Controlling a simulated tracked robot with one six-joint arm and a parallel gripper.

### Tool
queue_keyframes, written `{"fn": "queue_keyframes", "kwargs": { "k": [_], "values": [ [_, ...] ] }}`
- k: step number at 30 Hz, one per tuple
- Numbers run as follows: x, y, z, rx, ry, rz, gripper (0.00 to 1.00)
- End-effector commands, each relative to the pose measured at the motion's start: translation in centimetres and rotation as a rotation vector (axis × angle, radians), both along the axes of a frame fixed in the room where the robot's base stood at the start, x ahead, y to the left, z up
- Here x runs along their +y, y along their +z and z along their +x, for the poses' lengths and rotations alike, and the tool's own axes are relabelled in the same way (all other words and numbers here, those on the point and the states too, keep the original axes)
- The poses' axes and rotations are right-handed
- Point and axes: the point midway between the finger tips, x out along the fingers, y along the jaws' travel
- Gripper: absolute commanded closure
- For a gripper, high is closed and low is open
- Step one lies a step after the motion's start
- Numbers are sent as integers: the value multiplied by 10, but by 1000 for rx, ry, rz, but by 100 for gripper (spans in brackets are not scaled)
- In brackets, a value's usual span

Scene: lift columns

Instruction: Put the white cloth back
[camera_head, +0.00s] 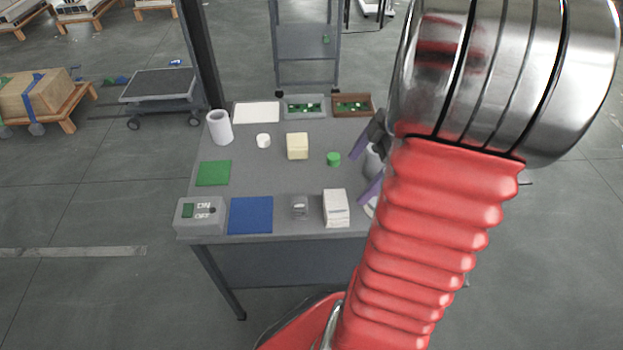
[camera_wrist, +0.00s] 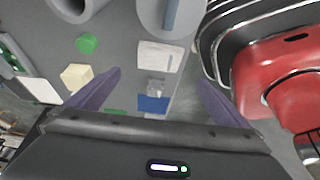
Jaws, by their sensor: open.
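A white folded stack (camera_head: 336,208), which looks like cloth, lies at the table's front edge, right of a small clear object (camera_head: 300,207). The stack also shows in the wrist view (camera_wrist: 158,56). A flat white sheet (camera_head: 257,112) lies at the back left of the table; I cannot tell whether it is cloth or a mat. My gripper (camera_head: 364,169) has purple fingers and hangs by the table's right side, partly hidden by my arm. In the wrist view its fingers (camera_wrist: 160,79) are wide apart with nothing held between them.
On the grey table (camera_head: 265,180) are a cream block (camera_head: 297,146), green cap (camera_head: 333,159), white roll (camera_head: 219,127), blue mat (camera_head: 250,215), green mat (camera_head: 214,173), switch box (camera_head: 200,216) and two trays (camera_head: 303,106) (camera_head: 352,105). Grey round objects (camera_wrist: 170,15) stand near my gripper.

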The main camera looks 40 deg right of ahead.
Motion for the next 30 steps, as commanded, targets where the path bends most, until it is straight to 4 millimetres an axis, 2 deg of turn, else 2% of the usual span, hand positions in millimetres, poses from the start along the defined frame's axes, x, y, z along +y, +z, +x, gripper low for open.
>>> {"fn": "queue_keyframes", "kwargs": {
  "k": [5,8,18,30],
  "values": [
    [8,5,4,12,-15,-9,0],
    [22,14,10,33,-48,-23,0],
    [99,53,28,103,-260,-102,0],
    [185,90,25,67,-551,-143,0]
  ]
}}
